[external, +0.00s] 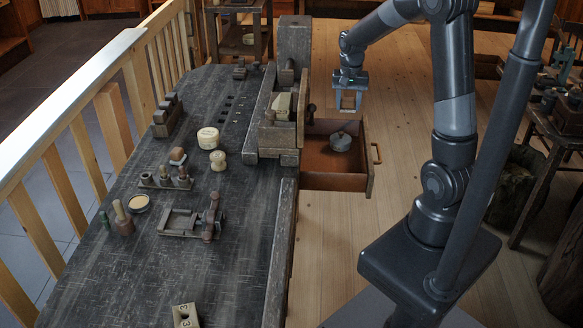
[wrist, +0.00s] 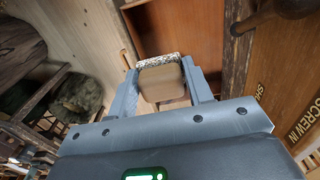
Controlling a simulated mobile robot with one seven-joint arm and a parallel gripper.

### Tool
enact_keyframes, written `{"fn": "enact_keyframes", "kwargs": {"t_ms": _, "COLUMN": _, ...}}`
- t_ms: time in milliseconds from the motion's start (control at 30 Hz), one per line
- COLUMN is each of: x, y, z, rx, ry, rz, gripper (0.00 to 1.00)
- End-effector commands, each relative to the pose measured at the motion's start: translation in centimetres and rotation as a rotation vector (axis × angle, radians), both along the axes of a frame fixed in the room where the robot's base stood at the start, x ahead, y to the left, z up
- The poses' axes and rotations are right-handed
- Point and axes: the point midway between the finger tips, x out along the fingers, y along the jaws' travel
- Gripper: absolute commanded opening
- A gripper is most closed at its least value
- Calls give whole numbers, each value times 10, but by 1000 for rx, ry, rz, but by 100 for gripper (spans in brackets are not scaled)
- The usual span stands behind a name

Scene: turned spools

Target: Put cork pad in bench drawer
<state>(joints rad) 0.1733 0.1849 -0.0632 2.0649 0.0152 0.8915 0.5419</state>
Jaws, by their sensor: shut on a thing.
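My gripper (external: 348,100) hangs above the far side of the open bench drawer (external: 318,162), with its fingers pointing down. In the wrist view my gripper (wrist: 163,88) is shut on the cork pad (wrist: 160,80), a small tan block with a speckled edge at its far side. The fingers press on its left and right sides. The pad is held in the air, apart from the drawer. The drawer's reddish-brown inside (wrist: 165,25) shows beyond the pad in the wrist view. The drawer is pulled out from the bench's right side.
A grey round lidded thing (external: 340,141) sits inside the drawer. The dark workbench (external: 240,225) holds turned pieces, pale round things and a wooden vise (external: 281,115) beside the drawer. The drawer handle (external: 377,153) sticks out to the right.

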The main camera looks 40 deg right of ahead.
Motion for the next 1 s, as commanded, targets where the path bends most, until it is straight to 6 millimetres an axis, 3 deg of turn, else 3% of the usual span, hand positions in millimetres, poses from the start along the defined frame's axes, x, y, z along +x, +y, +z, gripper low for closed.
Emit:
{"fn": "enact_keyframes", "kwargs": {"t_ms": 33, "x": -2, "y": 0, "z": -23, "rx": 2, "ry": 11, "rz": -1, "gripper": 24}}
{"fn": "enact_keyframes", "kwargs": {"t_ms": 200, "x": -2, "y": 0, "z": -91, "rx": 2, "ry": 11, "rz": 0, "gripper": 24}}
{"fn": "enact_keyframes", "kwargs": {"t_ms": 400, "x": -1, "y": 0, "z": -151, "rx": 1, "ry": 7, "rz": 0, "gripper": 24}}
{"fn": "enact_keyframes", "kwargs": {"t_ms": 1000, "x": -1, "y": 0, "z": -237, "rx": 1, "ry": 4, "rz": 1, "gripper": 24}}
